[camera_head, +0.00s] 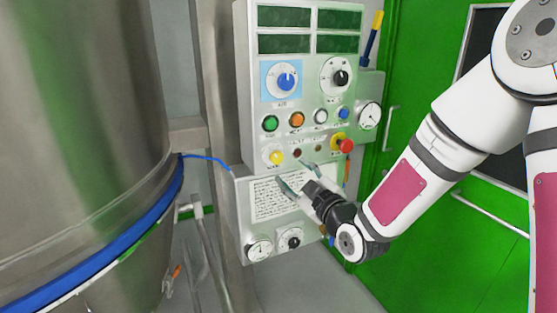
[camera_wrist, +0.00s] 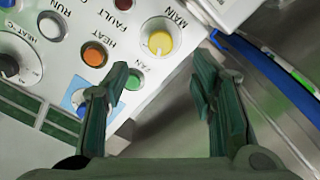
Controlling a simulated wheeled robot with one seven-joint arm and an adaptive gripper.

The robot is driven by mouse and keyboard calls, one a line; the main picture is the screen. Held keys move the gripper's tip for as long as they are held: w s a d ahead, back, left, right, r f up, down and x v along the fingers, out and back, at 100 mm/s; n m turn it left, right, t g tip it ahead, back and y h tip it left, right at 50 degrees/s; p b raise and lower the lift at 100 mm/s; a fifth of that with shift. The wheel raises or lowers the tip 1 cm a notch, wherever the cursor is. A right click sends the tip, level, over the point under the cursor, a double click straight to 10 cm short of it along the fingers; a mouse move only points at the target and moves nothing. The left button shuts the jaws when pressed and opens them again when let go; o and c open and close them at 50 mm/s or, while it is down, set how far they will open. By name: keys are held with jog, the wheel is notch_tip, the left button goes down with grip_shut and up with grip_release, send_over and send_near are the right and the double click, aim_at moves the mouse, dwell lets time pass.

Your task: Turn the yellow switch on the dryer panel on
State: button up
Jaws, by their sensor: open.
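The dryer panel (camera_head: 244,90) is a light grey box with dials, buttons and dark displays. The yellow switch (camera_head: 276,157) is a round knob on a pale plate at its lower left. In the wrist view the yellow switch (camera_wrist: 160,41) sits beside the label MAIN, beyond the fingertips; its setting is too small to tell. My gripper (camera_head: 292,174) is open and empty, just below and right of the switch in the head view. In the wrist view my gripper (camera_wrist: 165,72) has its two dark green fingers apart, with the switch ahead of the gap and not touched.
A green button (camera_wrist: 133,80), an orange button (camera_wrist: 95,54) and a blue knob (camera_head: 286,82) are close by. A red emergency button (camera_head: 346,146) is to the right. A large steel vessel (camera_head: 80,130) stands left, with a blue cable (camera_head: 207,159) running to the panel.

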aim_at(278, 158)
jog(key=x, duration=1)
jog(key=shift+a, duration=0.1)
jog(key=c, duration=1.1)
jog(key=shift+c, duration=0.2)
jog(key=shift+m, duration=0.3)
jog(key=m+b, duration=0.1)
jog(key=m, duration=1)
jog(key=shift+b, duration=0.35)
jog(key=shift+m, duration=0.3)
